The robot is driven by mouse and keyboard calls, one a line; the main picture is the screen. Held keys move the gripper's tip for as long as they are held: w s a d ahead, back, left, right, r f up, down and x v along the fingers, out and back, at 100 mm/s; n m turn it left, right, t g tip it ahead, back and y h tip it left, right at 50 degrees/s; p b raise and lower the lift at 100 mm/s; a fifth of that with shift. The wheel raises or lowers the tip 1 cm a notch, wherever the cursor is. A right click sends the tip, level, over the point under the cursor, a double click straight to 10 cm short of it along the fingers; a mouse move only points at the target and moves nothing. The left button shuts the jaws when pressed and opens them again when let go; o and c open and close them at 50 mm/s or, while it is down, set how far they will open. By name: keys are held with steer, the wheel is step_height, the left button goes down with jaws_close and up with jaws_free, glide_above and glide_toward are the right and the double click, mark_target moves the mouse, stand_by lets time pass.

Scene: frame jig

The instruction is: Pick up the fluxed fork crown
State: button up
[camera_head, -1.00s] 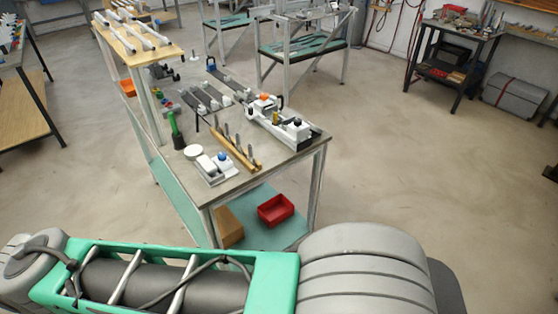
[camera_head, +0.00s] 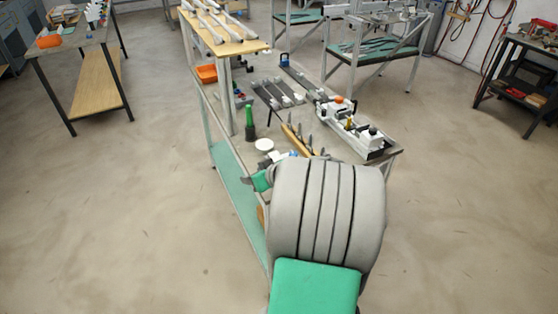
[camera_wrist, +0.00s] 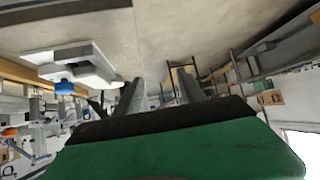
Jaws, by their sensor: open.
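I cannot pick out the fork crown for certain; the parts on the bench are too small to tell apart. Small pale parts sit on dark strips (camera_head: 277,94) on the bench top (camera_head: 345,151). A white fixture (camera_head: 345,125) with an orange knob stands to their right. A wooden rack (camera_head: 297,141) with several upright grey pieces is nearer me. My gripper (camera_wrist: 160,88) is open in the wrist view, with nothing seen between its two grey fingers. In the head view, my arm covers the bench's near end and most of my gripper.
A green bottle (camera_head: 249,122) and a white round dish (camera_head: 265,144) stand at the bench's left side. A raised wooden shelf (camera_head: 226,46) with white tubes rises behind. In the wrist view, a white block (camera_wrist: 75,62) with a blue knob is left of the fingers. Open floor surrounds the bench.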

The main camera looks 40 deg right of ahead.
steer(key=s+d+h, duration=0.1)
steer(key=d, duration=0.2)
steer(key=s+d+m+t+h, duration=0.1)
steer(key=s+d, duration=0.1)
steer(key=d, duration=0.2)
steer(key=s+d+f+m+t+h, duration=0.1)
steer(key=d, duration=0.3)
steer(key=shift+s, duration=0.25)
steer(key=p+x, duration=0.2)
steer(key=x, duration=0.5)
steer(key=shift+w+a, duration=0.1)
steer(key=shift+w, duration=0.3)
jaws_close()
